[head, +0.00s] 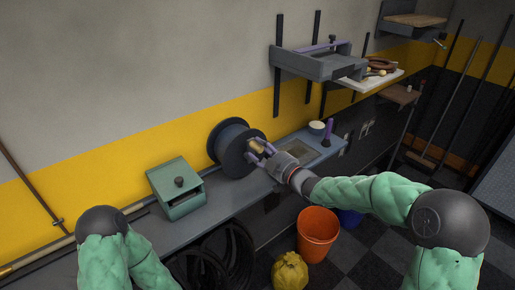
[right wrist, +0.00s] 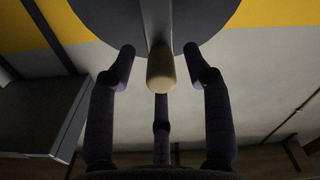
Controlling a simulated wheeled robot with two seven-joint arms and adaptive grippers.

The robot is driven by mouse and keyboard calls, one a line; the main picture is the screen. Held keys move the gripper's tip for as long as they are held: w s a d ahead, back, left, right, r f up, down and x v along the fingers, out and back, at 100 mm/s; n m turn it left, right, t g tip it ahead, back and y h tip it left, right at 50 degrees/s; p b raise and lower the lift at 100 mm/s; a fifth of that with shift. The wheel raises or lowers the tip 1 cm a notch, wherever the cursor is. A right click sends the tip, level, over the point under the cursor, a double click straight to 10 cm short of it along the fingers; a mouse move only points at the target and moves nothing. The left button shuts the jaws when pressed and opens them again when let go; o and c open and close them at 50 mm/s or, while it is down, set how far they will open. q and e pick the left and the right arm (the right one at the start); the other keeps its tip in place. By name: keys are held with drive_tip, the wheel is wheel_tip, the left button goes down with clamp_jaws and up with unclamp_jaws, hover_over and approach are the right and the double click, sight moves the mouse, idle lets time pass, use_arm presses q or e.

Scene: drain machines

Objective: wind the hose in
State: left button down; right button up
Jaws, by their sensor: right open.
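A dark grey reel (head: 231,142) stands on the bench against the yellow band of the wall. It has a crank with a tan knob (head: 257,146) on its face. My right gripper (head: 261,152) is at this knob. In the right wrist view, the knob (right wrist: 161,70) sits between the spread dark fingers (right wrist: 159,52), with gaps at both sides, in front of the reel disc (right wrist: 205,15). The gripper is open. Black loops (head: 225,255), perhaps the hose, hang or lie below the bench front. My left arm enters at bottom left, its gripper out of view.
A green box (head: 176,189) with a dark knob stands left of the reel on the bench (head: 222,204). An orange bucket (head: 317,233) and yellow bag (head: 290,271) are on the floor. A grey shelf (head: 310,63) is above.

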drive_tip(key=shift+x, duration=0.85)
clamp_jaws()
